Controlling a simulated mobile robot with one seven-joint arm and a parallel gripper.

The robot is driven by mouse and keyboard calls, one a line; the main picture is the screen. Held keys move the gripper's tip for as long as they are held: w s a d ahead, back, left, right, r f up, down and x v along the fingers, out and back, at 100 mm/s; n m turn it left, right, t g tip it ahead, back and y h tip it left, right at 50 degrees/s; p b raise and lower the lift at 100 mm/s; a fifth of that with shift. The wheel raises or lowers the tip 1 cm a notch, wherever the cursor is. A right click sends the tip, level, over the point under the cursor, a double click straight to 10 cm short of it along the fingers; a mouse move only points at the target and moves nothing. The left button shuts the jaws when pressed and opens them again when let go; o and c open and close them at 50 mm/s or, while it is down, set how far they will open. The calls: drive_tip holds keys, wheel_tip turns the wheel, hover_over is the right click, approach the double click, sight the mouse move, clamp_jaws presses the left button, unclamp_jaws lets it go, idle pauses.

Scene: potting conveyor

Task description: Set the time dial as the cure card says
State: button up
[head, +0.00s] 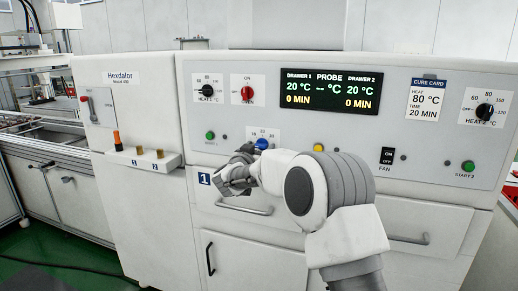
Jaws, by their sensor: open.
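The cure card (427,103) on the right of the panel reads heat 80 °C, time 20 min. A blue dial (262,144) sits at the lower middle of the panel, under a small plate with a printed scale. My arm and gripper cover its lower part, and I cannot read its pointer. My gripper (238,165) is open in front of the panel, just left of and below the blue dial. I cannot tell whether it touches the dial. The display (330,96) shows 20 °C and 0 MIN for both drawers.
Nearby on the panel are the black heat 1 dial (207,91), a red oven dial (247,93), a green start button (210,135), a yellow knob (319,148), the fan switch (387,156) and the heat 2 dial (485,110). Drawer handles (209,259) stick out below.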

clamp_jaws()
idle(0.4)
drive_tip(key=m+b, duration=0.1)
drive_tip(key=m, duration=0.3)
drive_tip(key=shift+f+m+b, duration=0.1)
drive_tip(key=shift+m+b, duration=0.2)
drive_tip(key=shift+m, duration=0.1)
drive_tip(key=m+b, duration=0.2)
drive_tip(key=m, duration=0.2)
drive_tip(key=shift+d+m, duration=0.1)
drive_tip(key=shift+m, duration=0.2)
drive_tip(key=m+b, duration=0.3)
drive_tip(key=m, duration=0.1)
drive_tip(key=shift+f, duration=0.1)
drive_tip(key=shift+m+b, duration=1.05)
drive_tip(key=shift+m, duration=1.05)
